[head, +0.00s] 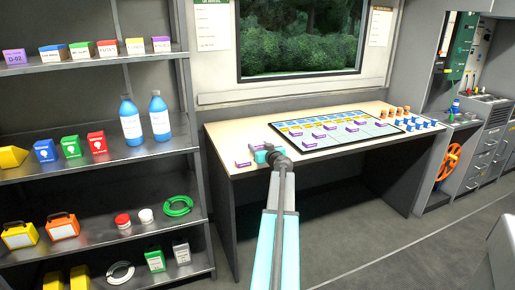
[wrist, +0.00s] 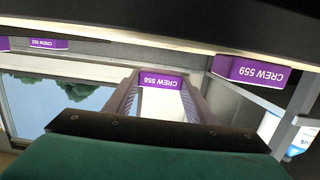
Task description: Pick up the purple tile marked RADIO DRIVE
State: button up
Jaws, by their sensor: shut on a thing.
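My gripper (head: 262,156) is over the near left part of the table, left of the board. In the wrist view, its two fingers are shut on a purple tile (wrist: 161,82) whose white lettering, upside down, looks like CREW 558. A second purple tile (wrist: 250,72), reading CREW 559, is right of the fingers and apart from them. Another small purple tile (wrist: 48,43) is at the left. In the head view, a purple tile (head: 242,162) lies beside my gripper, and several purple tiles lie on the board. I can read RADIO DRIVE on none of them.
The table (head: 222,137) carries a dark-framed board (head: 310,147) with coloured cards, and orange and blue pieces (head: 400,117) at the right. A grey shelf (head: 95,175) with bottles and boxes stands close on the left. The window is behind the table.

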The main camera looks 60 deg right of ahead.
jog(key=w+a+b+v, duration=0.1)
jog(key=a+v, duration=0.1)
jog(key=v, duration=1)
jog(key=shift+a+f+b, duration=0.25)
jog(key=shift+a+b, duration=0.05)
jog(key=shift+a, duration=0.05)
jog(key=shift+w+a, duration=0.1)
jog(key=shift+w, duration=0.05)
